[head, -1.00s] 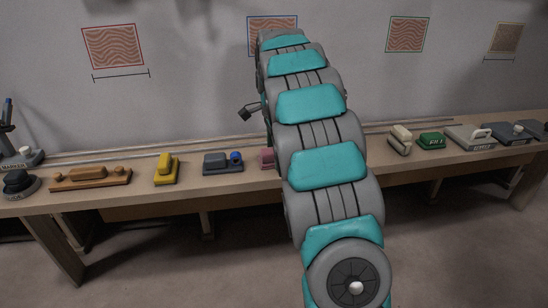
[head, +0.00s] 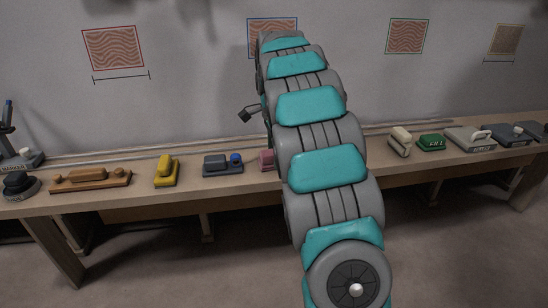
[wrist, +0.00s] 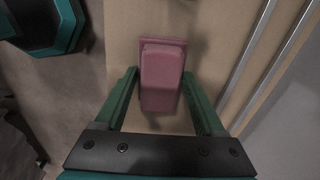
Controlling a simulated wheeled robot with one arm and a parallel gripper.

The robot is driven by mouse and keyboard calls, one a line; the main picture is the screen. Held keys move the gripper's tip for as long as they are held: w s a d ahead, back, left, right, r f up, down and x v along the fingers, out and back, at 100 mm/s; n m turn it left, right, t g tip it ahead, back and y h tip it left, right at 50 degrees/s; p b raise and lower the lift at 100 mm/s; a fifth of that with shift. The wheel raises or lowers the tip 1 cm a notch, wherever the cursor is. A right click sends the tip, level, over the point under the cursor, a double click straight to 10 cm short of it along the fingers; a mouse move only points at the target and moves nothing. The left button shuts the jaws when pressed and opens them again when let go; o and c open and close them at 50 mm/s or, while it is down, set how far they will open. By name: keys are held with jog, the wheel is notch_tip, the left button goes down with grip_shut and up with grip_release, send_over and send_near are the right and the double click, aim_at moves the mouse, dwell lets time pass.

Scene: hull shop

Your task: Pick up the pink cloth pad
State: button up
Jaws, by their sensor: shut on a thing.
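The pink cloth pad (wrist: 162,84) is a pink block on a wider pink base, seen from above in the wrist view. My gripper (wrist: 160,74) has its two green fingers on either side of the block, shut on it. The pad appears to be at the bench top; I cannot tell any gap under it. In the head view only the left edge of the pad (head: 266,159) shows beside my arm, which hides the rest and the gripper.
The long wooden bench (head: 215,185) runs along the wall. A cream-topped block (head: 400,140) and a green block (head: 431,142) stand to the right.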

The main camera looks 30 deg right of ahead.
jog(key=shift+r, duration=1.9)
jog(key=shift+s+a+f, duration=0.1)
jog(key=shift+s, duration=0.45)
jog(key=s+a+r+b, duration=0.1)
jog(key=s+a, duration=0.1)
jog(key=s, duration=1.2)
jog(key=shift+s+a+r, duration=0.15)
jog(key=shift+s+r, duration=0.05)
jog(key=shift+s, duration=0.15)
jog(key=o, duration=0.9)
jog(key=shift+c, duration=0.2)
jog(key=shift+r, duration=0.1)
jog(key=c, duration=0.7)
